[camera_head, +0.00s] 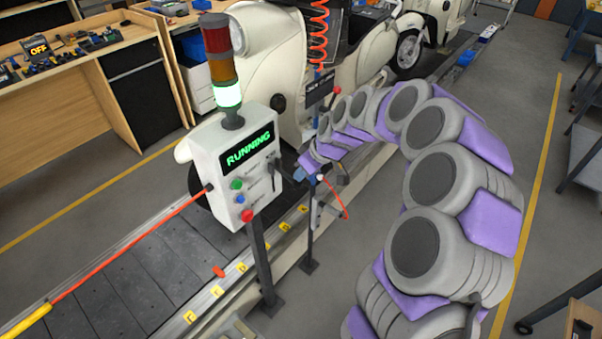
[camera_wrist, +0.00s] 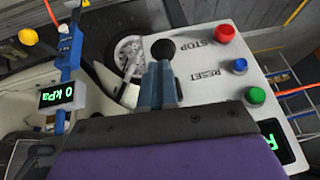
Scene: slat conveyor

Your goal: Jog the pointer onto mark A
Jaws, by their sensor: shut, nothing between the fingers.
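The white control box (camera_head: 228,165) stands on a post beside the conveyor, its screen reading RUNNING. In the wrist view its panel (camera_wrist: 207,72) shows a red STOP button (camera_wrist: 224,33), a blue RESET button (camera_wrist: 239,66), a green button (camera_wrist: 255,95) and a black ball knob (camera_wrist: 163,48). My gripper (camera_wrist: 160,70) is shut and empty, its tips just by the knob; contact is unclear. In the head view my gripper (camera_head: 303,172) is right of the box. A small red piece (camera_head: 219,271), perhaps the pointer, is at the conveyor edge near yellow marks (camera_head: 241,267); their letters are unreadable.
The slat conveyor (camera_head: 125,287) carries a cream scooter body (camera_head: 270,60). A signal tower (camera_head: 221,60) on the box glows white-green at its lowest segment. A gauge (camera_wrist: 62,96) reading 0 kPa is left of my gripper. A red cord (camera_head: 130,246) runs left from the box.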

